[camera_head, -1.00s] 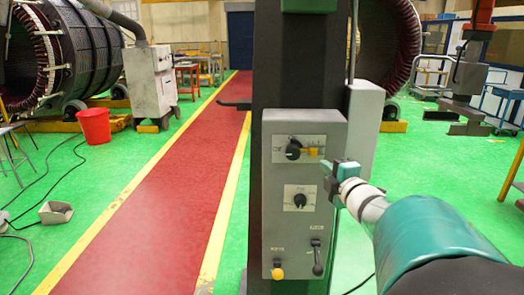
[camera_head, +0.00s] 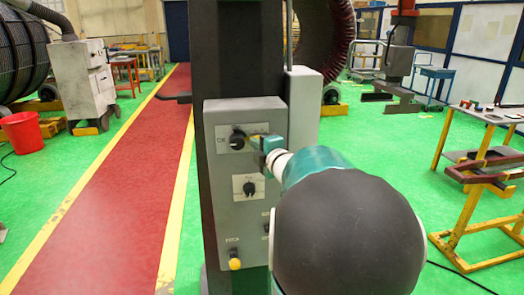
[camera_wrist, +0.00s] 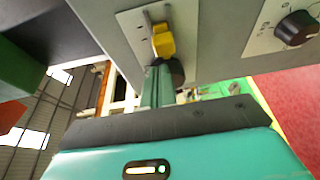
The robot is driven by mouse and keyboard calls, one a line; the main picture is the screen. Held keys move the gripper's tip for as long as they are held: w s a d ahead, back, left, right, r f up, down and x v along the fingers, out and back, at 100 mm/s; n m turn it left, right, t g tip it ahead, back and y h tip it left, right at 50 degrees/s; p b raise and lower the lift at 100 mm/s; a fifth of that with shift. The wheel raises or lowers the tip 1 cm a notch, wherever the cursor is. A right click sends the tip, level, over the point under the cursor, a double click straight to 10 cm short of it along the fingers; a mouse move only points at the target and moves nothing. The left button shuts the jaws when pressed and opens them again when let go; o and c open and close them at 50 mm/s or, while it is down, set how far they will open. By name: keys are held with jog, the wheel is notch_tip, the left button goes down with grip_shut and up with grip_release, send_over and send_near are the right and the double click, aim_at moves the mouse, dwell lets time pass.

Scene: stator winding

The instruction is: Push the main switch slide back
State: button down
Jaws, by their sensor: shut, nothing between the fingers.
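The grey control panel (camera_head: 268,200) stands on a dark column. Its top plate holds a black knob (camera_head: 237,139) and, to the right of it, the small yellow main switch slide (camera_head: 255,138). The slide shows larger in the wrist view (camera_wrist: 163,42), on a pale slotted plate. My gripper (camera_head: 264,146) is shut and empty. Its fingertips are at the right side of the top plate, close to the slide and partly covering it. In the wrist view the green finger (camera_wrist: 154,88) points toward the slide; whether they touch I cannot tell.
My arm hides the panel's lower right. A yellow-legged table (camera_head: 470,225) stands at the right. A red walkway (camera_head: 120,200) runs at the left.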

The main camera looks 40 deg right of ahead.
jog(key=shift+x, duration=1.4)
jog(key=shift+s+d, duration=0.7)
jog(key=shift+d, duration=0.3)
jog(key=shift+s, duration=0.1)
